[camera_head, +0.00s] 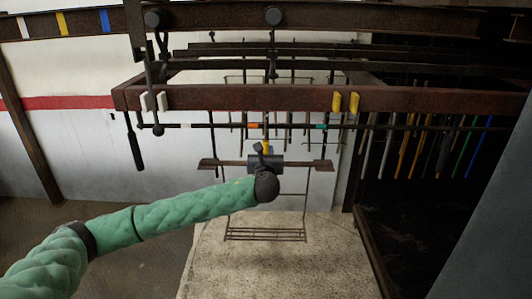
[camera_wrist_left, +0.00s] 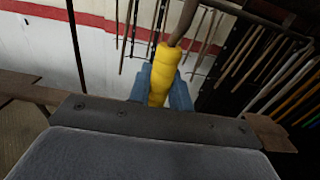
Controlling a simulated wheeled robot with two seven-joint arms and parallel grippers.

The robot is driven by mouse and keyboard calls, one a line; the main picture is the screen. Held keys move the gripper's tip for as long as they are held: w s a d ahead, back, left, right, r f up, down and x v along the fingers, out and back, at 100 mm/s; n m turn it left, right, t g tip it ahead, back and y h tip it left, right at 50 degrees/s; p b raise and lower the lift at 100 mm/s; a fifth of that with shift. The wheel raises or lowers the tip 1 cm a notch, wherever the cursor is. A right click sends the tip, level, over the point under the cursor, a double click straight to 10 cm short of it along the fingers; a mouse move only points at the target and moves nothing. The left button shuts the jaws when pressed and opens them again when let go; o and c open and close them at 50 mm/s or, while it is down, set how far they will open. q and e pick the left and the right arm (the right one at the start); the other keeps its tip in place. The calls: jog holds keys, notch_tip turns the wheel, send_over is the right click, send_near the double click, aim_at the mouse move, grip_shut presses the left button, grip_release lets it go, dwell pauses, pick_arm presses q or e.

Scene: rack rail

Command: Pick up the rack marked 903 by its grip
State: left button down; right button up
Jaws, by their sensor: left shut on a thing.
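My left gripper (camera_head: 265,160) is at the middle of the head view, at the top of a hanging wire rack (camera_head: 265,236). Its blue fingers (camera_wrist_left: 161,88) are shut around a yellow grip (camera_wrist_left: 165,70) in the left wrist view; the grip also shows just above the gripper in the head view (camera_head: 266,146). A rusty crossbar (camera_head: 318,165) spans both sides of the gripper, and thin wires run down to the rack's low shelf. No number is readable on the rack, so I cannot confirm 903. My right gripper is not in view.
A rusty beam (camera_head: 230,97) with white and yellow blocks crosses above the gripper, with a thin dark rail (camera_head: 190,125) below it. Coloured rods (camera_head: 440,145) hang at the right. A pale slab (camera_head: 270,270) lies below the rack.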

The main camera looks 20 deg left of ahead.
aim_at(266, 145)
pick_arm(q)
jog(key=shift+r, duration=0.15)
jog(key=shift+r+p, duration=1.3)
jog(key=shift+r, duration=0.2)
jog(key=shift+p+v, duration=0.45)
jog(key=shift+v, duration=4.05)
